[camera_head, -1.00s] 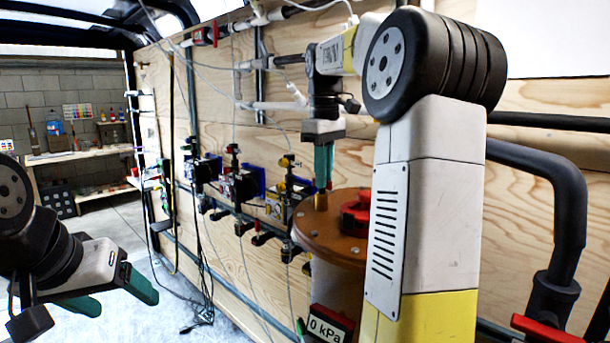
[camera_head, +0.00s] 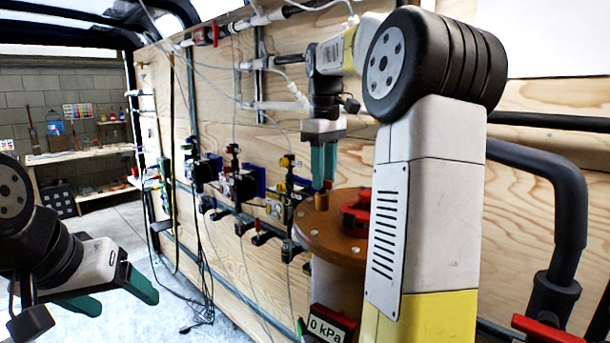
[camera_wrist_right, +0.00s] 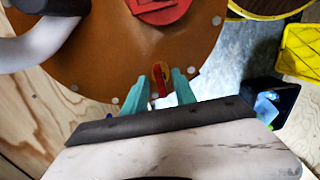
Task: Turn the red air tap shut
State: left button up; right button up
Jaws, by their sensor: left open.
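A small red tap lever (camera_wrist_right: 161,84) on a brass fitting sits near the rim of the brown round tank lid (camera_wrist_right: 100,55) in the right wrist view. In the head view the brass fitting (camera_head: 321,201) stands on the lid below my right gripper (camera_head: 325,185). My right gripper points down with its green fingertips (camera_wrist_right: 160,88) on either side of the red lever. The fingers look apart, with small gaps beside the lever. My left gripper (camera_head: 115,292) is open and empty at the lower left, away from the tank.
A larger red knob (camera_head: 356,213) stands on the lid close to my right gripper. A "0 kPa" display (camera_head: 328,325) is on the tank's front. Valves and hoses line the wood wall (camera_head: 270,130). A yellow crate (camera_wrist_right: 300,50) shows in the right wrist view.

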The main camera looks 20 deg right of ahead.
notch_tip(320, 180, up, 8)
jog(key=shift+f, duration=0.1)
dwell(0.4)
